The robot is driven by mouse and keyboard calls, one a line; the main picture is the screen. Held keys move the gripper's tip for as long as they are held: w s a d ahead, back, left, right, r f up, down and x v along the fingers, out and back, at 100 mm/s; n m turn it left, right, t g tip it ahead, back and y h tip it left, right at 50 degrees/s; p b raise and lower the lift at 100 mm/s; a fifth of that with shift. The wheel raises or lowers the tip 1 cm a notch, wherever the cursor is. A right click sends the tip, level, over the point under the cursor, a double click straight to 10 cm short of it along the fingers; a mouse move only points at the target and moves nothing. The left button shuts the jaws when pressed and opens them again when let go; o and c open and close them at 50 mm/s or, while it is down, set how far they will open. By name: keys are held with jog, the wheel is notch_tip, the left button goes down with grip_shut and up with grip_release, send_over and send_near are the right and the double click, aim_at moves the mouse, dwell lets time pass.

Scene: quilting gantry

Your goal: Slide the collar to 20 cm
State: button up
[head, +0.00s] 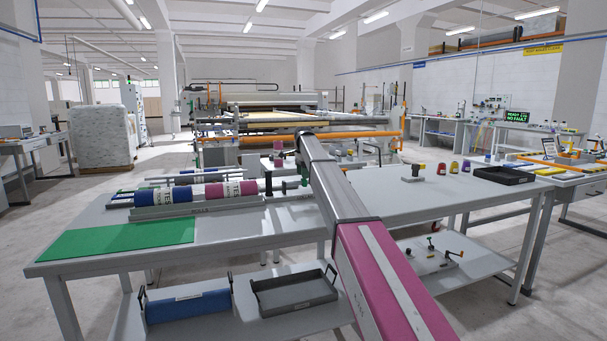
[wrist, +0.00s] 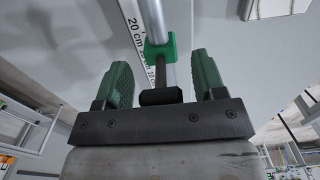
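In the wrist view, a green collar (wrist: 160,49) sits around a pale metal rod (wrist: 152,18). A dark stem (wrist: 160,72) with a black knob (wrist: 160,97) sticks out from it towards my gripper. My gripper (wrist: 162,82) is open, its green-padded fingers on either side of the knob with a visible gap on each side. A white scale strip (wrist: 131,13) runs beside the rod. Its "20 cm" print is above and left of the collar, and a print like "10 c" is close by the collar. In the head view, my arm hides the gripper and I cannot make out the collar.
The grey worktable (head: 420,203) carries blue and magenta rolls (head: 222,191), a green mat (head: 118,239), a black tray (head: 503,175) and several small coloured spools. The table's right front is mostly clear.

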jog(key=shift+r, duration=0.1)
notch_tip(320, 180, up, 10)
jog(key=shift+f, duration=0.15)
jog(key=shift+r, duration=0.45)
